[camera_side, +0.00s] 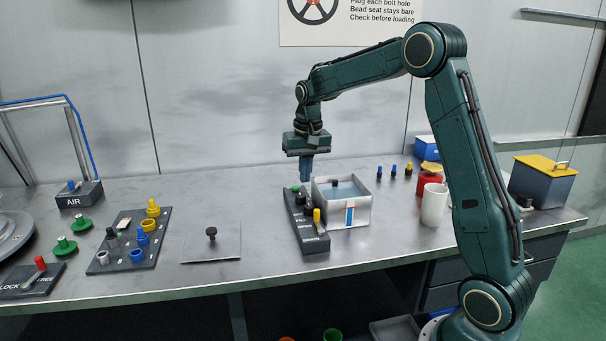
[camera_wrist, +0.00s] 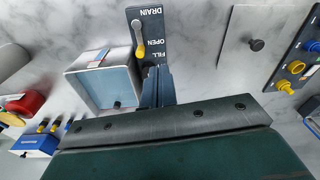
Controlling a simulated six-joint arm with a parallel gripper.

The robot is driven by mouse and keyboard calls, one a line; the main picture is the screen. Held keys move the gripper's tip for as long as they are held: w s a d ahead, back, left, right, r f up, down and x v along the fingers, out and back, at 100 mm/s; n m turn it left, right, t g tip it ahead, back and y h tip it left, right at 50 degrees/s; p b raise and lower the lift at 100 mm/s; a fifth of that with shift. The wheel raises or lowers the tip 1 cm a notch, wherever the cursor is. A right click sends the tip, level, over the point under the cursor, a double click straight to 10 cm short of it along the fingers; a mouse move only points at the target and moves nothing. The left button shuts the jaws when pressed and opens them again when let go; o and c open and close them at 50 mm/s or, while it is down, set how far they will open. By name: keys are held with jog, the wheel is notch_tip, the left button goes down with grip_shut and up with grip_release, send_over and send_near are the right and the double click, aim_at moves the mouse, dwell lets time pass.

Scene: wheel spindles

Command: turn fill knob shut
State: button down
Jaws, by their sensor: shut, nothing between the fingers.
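A dark control panel (camera_side: 305,225) lies along the left side of the water basin. It carries a green-topped knob (camera_side: 295,189) at its far end, a dark knob beside that, and a yellow handle (camera_side: 317,215) at the near end. In the wrist view the yellow handle (camera_wrist: 138,52) shows near the words DRAIN, OPEN and FILL. My gripper (camera_side: 306,181) points down, shut and empty, at the panel's far end close to the green-topped knob. In the wrist view my gripper's fingers (camera_wrist: 157,88) cover the panel beyond FILL, so the fill knob and its setting are hidden there.
The white basin (camera_side: 350,217) of water stands close beside the panel and fingers. A white cup (camera_side: 434,204) and red container (camera_side: 429,183) are to the right. A flat plate with a black knob (camera_side: 211,233) lies left, with bare bench between.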

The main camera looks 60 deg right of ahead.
jog(key=m+g, duration=0.1)
jog(key=m, duration=0.1)
send_near(309, 209)
jog(key=a, duration=0.1)
jog(key=shift+s+f, duration=0.1)
jog(key=shift+f, duration=0.35)
jog(key=shift+a+f, duration=0.1)
jog(key=shift+f, duration=0.05)
jog(key=shift+f, duration=3.35)
jog(key=shift+d, duration=0.2)
jog(key=shift+s+d, duration=0.4)
jog(key=shift+s, duration=0.1)
jog(key=shift+s+d, duration=0.2)
jog(key=shift+d, duration=0.25)
jog(key=shift+s+r, duration=0.1)
